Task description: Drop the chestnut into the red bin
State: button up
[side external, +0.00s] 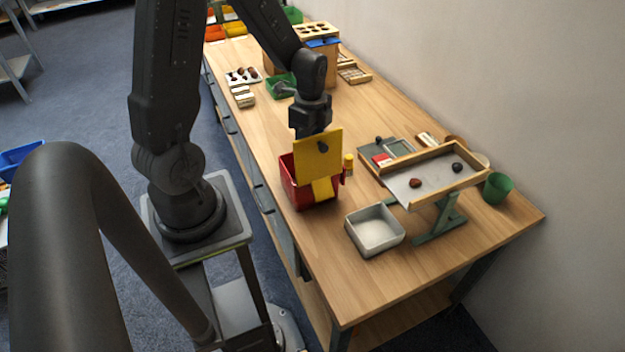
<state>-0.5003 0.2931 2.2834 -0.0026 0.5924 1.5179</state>
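The red bin (297,190) stands on the wooden table in the middle of the side external view. My gripper (313,131) points down above the bin. A yellow panel (310,158) is right below my gripper and overlaps the bin; I cannot tell whether it belongs to the gripper or the bin. A small dark spot shows on the panel's face; I cannot tell if it is a chestnut. A reddish-brown chestnut (415,183) and a darker one (457,167) lie apart on the raised tray (437,186) at right. My fingertips are not clearly visible.
A grey-white bin (375,229) stands in front of the raised tray. A green cup (496,188) is at the tray's right end. A green container (281,85) and trays are farther back. The front table corner is clear.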

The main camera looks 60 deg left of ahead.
jog(key=shift+o, duration=1.2)
jog(key=shift+r, duration=0.15)
notch_tip(320, 180, up, 14)
jog(key=shift+w+f, duration=0.2)
jog(key=shift+a, duration=0.1)
jog(key=s+d+r+n+t, duration=0.3)
jog(key=s+d+n, duration=0.1)
jog(key=d, duration=0.4)
jog(key=s+d+r+n+t, duration=0.3)
jog(key=s+d+n, duration=0.2)
jog(key=d+n, duration=0.2)
jog(key=shift+s+d+n, duration=0.3)
jog(key=shift+d, duration=0.05)
jog(key=shift+r, duration=0.1)
jog(key=shift+c, duration=0.4)
